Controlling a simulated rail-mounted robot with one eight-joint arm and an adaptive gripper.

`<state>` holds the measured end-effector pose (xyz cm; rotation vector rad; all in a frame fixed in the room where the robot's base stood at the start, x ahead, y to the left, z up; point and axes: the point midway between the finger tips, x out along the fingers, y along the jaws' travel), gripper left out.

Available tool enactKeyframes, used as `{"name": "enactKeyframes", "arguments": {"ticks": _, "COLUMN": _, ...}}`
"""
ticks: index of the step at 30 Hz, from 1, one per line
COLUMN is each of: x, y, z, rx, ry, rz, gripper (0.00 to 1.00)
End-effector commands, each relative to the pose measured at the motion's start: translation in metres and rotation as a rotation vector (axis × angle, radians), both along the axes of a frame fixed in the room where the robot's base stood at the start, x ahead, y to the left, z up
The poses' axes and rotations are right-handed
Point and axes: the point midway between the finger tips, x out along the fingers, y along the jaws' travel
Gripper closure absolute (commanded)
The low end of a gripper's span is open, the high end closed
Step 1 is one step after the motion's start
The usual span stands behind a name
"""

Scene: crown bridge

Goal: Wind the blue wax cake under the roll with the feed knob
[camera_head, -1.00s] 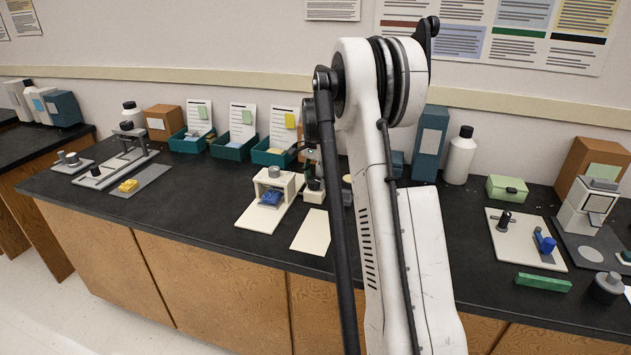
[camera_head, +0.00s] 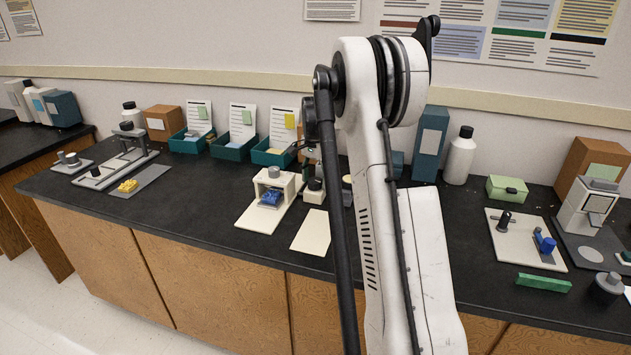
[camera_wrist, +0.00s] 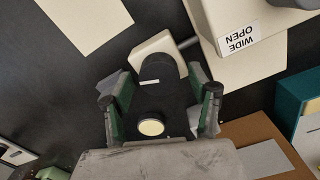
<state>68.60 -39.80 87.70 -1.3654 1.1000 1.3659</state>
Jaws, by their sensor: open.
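A blue piece (camera_head: 271,198) lies under a small cream frame (camera_head: 287,184) with a grey knob on top, left of centre. A second blue piece (camera_head: 545,243) stands on a white board at the right; I cannot tell for sure which is the wax cake. In the wrist view my gripper (camera_wrist: 160,98) is open. Its green-padded fingers stand to both sides of a dark part with a cream disc (camera_wrist: 151,126). A cream block (camera_wrist: 158,54) with a dark rounded end lies just beyond the fingertips. Contact cannot be told. My arm hides much of this spot in the head view.
A cream body labelled WIDE OPEN (camera_wrist: 240,42) stands close at upper right in the wrist view. A flat cream sheet (camera_head: 311,232) lies on the black bench. Teal bins (camera_head: 234,145) line the back. A white bottle (camera_head: 459,156) stands behind my arm.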

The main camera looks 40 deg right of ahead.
Motion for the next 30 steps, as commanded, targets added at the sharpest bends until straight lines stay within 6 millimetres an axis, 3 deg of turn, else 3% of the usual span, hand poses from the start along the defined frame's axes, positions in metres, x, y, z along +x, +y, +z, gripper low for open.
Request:
{"name": "enactKeyframes", "arguments": {"ticks": 18, "x": 0.000, "y": 0.000, "z": 0.103, "rx": 0.000, "ry": 0.000, "rz": 0.000, "gripper": 0.44}}
{"name": "enactKeyframes", "arguments": {"ticks": 30, "x": 0.000, "y": 0.000, "z": 0.116, "rx": 0.000, "ry": 0.000, "rz": 0.000, "gripper": 0.44}}
